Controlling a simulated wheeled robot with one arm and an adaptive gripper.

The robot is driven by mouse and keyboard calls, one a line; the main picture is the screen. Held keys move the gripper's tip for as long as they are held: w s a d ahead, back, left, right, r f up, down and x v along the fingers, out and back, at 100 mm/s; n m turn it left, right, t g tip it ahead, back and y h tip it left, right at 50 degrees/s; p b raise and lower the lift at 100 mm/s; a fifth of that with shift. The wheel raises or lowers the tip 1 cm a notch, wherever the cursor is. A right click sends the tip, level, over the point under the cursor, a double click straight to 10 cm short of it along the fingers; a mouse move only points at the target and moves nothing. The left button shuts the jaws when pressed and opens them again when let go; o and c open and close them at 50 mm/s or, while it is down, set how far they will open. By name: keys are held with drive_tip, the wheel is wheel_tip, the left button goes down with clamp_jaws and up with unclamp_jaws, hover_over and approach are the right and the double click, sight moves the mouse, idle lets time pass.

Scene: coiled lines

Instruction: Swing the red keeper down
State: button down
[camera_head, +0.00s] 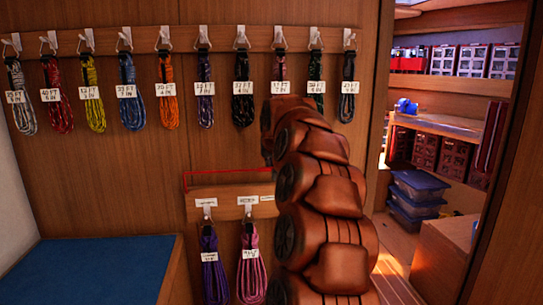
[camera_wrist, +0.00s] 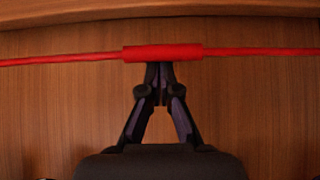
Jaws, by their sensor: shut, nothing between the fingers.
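The red keeper (camera_head: 228,172) is a thin red rod above the lower hook board, standing up from it in the head view. In the wrist view the keeper (camera_wrist: 162,53) runs across the picture with a thicker red sleeve at its middle. My gripper (camera_wrist: 160,68) is shut and empty. Its fingertips end at the lower edge of the sleeve, near its middle; I cannot tell whether they touch it. In the head view my arm hides the gripper and the keeper's right end.
The lower board (camera_head: 228,191) carries a purple coil (camera_head: 214,266) and a pink-purple coil (camera_head: 251,268) on hooks. The upper board (camera_head: 222,35) holds several coiled lines. A blue-topped bench (camera_head: 90,270) stands at lower left. An opening with shelves and blue-lidded boxes (camera_head: 418,185) is at right.

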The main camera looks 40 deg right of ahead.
drive_tip(key=shift+s+f+b, duration=0.1)
drive_tip(key=shift+f+b, duration=0.05)
drive_tip(key=shift+b, duration=0.25)
drive_tip(key=shift+a+f+b, duration=0.1)
drive_tip(key=shift+b, duration=0.2)
drive_tip(key=shift+s, duration=0.15)
drive_tip(key=shift+b, duration=0.35)
